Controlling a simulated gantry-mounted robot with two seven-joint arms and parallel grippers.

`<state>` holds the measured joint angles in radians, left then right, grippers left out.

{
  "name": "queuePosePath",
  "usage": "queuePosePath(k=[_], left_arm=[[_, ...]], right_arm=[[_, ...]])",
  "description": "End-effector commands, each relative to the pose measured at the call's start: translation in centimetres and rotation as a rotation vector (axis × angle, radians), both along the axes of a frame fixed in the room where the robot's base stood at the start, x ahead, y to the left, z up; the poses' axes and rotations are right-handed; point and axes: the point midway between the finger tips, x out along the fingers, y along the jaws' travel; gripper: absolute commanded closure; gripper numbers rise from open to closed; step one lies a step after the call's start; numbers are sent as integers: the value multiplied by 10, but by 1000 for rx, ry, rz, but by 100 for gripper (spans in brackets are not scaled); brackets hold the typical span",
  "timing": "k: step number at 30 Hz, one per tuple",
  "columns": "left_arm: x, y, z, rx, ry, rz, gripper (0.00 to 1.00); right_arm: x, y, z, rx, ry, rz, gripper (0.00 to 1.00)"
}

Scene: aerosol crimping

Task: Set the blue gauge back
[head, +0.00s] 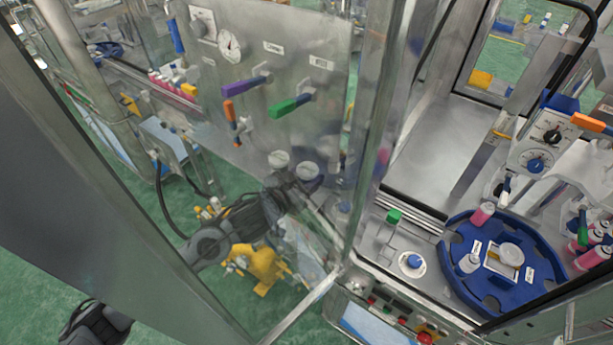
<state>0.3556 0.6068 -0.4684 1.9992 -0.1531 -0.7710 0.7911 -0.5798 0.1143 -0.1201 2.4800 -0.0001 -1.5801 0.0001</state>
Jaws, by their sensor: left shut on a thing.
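My left gripper (308,187) shows dimly through the clear pane, left of centre and far from that dial. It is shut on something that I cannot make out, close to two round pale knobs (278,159). My right gripper is not in view.
A clear pane in a metal frame (375,120) crosses the view. A panel with a purple lever (240,86), a green lever (290,105) and a white gauge (229,46) shows through it. A blue turntable (465,292) with bottles stands at lower right. The metal deck (430,150) is clear.

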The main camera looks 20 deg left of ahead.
Motion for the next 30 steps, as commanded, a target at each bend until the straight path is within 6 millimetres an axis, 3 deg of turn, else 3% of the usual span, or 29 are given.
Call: queuePosePath(k=[23,24,28,30], left_arm=[[0,0,-11,-2,-1,1,88],[0,0,-10,-1,-1,1,46],[0,0,-10,-1,-1,0,26],[0,0,-10,-1,0,0,22]], right_arm=[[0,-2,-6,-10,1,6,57],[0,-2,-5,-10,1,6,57],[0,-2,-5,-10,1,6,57],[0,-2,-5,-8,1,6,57]])
